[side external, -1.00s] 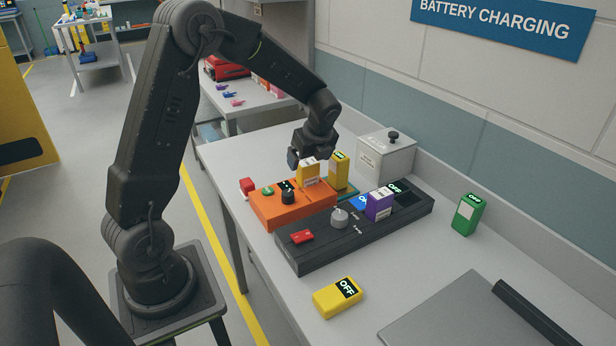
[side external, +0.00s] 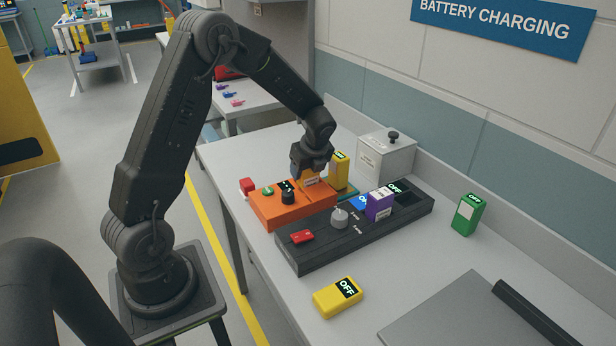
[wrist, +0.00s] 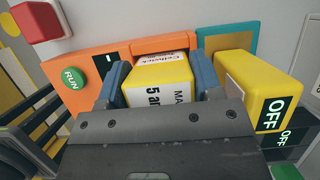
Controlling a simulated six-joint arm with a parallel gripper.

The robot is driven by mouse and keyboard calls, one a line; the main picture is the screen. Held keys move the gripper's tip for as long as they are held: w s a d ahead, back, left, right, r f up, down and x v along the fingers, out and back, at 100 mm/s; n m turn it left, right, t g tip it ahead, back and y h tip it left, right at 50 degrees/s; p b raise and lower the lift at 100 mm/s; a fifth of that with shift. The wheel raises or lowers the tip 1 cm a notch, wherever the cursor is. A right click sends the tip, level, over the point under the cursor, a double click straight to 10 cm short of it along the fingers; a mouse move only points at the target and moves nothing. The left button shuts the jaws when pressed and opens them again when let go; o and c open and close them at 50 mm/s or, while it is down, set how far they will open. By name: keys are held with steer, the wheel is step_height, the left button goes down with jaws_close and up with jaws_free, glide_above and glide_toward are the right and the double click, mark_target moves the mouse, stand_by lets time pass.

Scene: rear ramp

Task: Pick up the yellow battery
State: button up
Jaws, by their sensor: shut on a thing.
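A yellow battery (side external: 310,180) with a white label stands in the orange charger (side external: 268,209). In the wrist view this battery (wrist: 158,76) is between the two blue-grey fingers. My gripper (side external: 311,170) has come down over it from above and is shut on it, hiding most of it in the side view. A second yellow battery (side external: 340,170) stands upright just to the right; in the wrist view it (wrist: 262,85) shows an OFF display. A third yellow battery (side external: 333,298), also showing OFF, lies flat on the table at the front.
A black charger (side external: 300,258) with a grey knob holds a purple battery (side external: 379,207) and a blue one. A green battery (side external: 467,214) stands at the right. A grey box (side external: 386,160) with a knob stands behind. A red button (side external: 247,186) is beside the orange charger.

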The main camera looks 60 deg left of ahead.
steer(key=c, duration=0.6)
steer(key=shift+o, duration=0.2)
steer(key=shift+r, duration=0.1)
